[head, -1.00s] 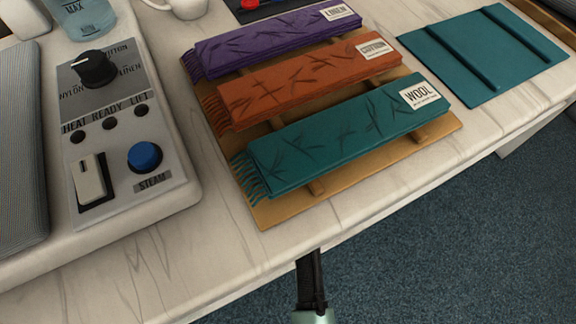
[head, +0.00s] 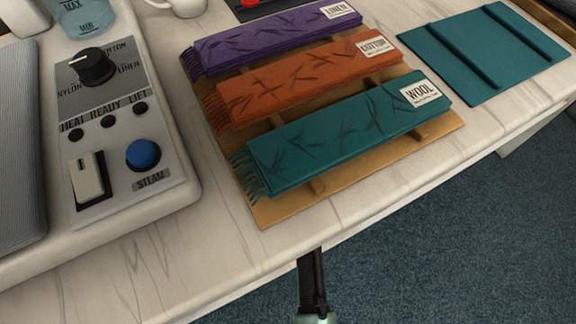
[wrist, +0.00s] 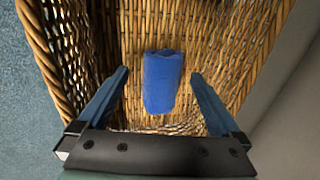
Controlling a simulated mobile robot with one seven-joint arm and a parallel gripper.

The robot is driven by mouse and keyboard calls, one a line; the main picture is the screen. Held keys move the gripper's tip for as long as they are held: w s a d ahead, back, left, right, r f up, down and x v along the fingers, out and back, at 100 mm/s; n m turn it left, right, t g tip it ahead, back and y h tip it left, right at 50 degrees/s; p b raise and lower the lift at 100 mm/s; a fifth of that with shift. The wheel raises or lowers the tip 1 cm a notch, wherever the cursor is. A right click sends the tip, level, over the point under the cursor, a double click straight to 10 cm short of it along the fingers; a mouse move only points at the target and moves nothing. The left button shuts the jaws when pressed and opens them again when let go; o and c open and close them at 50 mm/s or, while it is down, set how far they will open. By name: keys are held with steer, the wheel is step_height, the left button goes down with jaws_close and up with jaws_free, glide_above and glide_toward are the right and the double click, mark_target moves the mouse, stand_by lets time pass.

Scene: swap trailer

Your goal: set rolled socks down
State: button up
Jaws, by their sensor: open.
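The rolled socks, a blue bundle (wrist: 162,82), show in the wrist view inside a wicker basket (wrist: 210,30). My gripper (wrist: 158,90) is open, with one blue finger on each side of the bundle in the picture. Gaps show between the bundle and both fingers. I cannot tell how far the bundle lies beyond the fingertips or whether it rests on the basket floor. The head view shows neither the socks nor the basket; only part of my arm appears at its bottom edge.
In the head view, folded purple (head: 275,38), orange (head: 310,78) and teal (head: 345,132) scarves lie on a wooden rack on the marble table (head: 215,245). A control panel (head: 115,130) stands left, a teal board (head: 485,52) right. Basket walls surround the gripper.

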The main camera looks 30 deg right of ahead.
steer(key=p+v, duration=0.2)
steer(key=v, duration=0.4)
steer(key=shift+r+p, duration=0.35)
steer(key=shift+r, duration=0.05)
